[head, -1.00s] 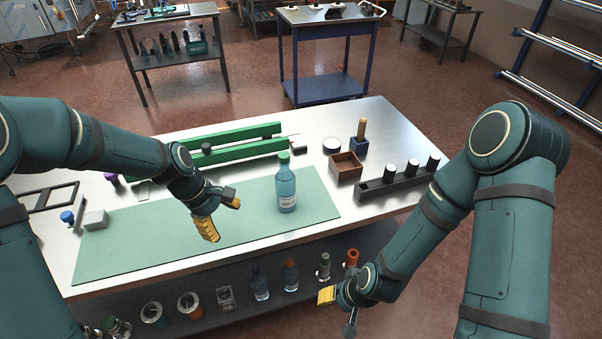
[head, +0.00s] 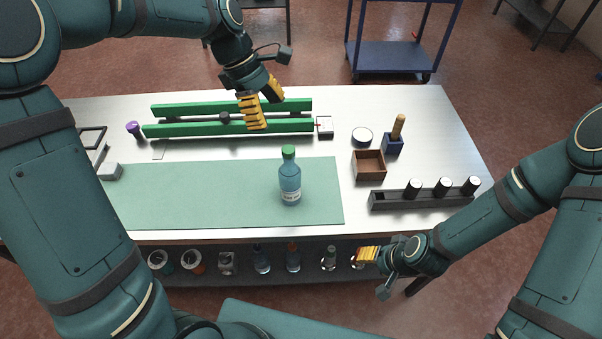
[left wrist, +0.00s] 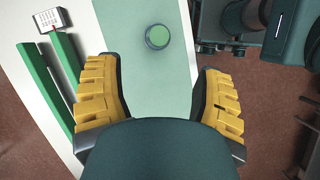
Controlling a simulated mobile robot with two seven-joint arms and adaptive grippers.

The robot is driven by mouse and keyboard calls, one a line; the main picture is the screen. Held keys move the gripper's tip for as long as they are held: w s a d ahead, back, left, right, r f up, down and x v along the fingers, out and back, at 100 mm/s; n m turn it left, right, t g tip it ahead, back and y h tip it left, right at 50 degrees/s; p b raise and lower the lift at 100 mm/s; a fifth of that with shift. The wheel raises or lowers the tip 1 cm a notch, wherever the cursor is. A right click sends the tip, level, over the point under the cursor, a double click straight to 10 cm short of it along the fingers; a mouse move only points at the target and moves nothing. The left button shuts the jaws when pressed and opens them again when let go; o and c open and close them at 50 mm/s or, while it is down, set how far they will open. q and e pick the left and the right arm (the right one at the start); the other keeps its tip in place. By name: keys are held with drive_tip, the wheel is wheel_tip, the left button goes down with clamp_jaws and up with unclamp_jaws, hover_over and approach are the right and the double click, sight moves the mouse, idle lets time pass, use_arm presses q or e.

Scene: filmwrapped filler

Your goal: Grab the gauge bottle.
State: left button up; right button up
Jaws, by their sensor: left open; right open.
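The gauge bottle appears to be the blue bottle (head: 290,184) with a green cap and a white label. It stands upright on the green mat (head: 200,197) on the table. In the left wrist view its green cap (left wrist: 158,36) shows from above, between and beyond the fingertips. My left gripper (head: 262,108) is open and empty, raised above the green rails, behind the bottle in the head view. Its yellow fingers (left wrist: 160,92) are spread wide in the left wrist view. My right gripper (head: 368,254) is open and empty at the table's front edge, to the bottle's right.
Green rails (head: 230,127) lie behind the mat. A brown box (head: 368,165), a blue holder (head: 393,144) and a dark rack (head: 390,200) with several black-and-white cylinders stand to the right. Several bottles and jars sit on the lower shelf (head: 210,278). The mat around the bottle is clear.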

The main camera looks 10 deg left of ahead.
sight(288, 148)
use_arm(q)
drive_tip(key=x, duration=0.8)
drive_tip(key=shift+s+f+b, duration=0.1)
drive_tip(key=shift+f+b, duration=0.2)
drive_tip(key=shift+b, duration=0.1)
drive_tip(key=x, duration=0.5)
clamp_jaws()
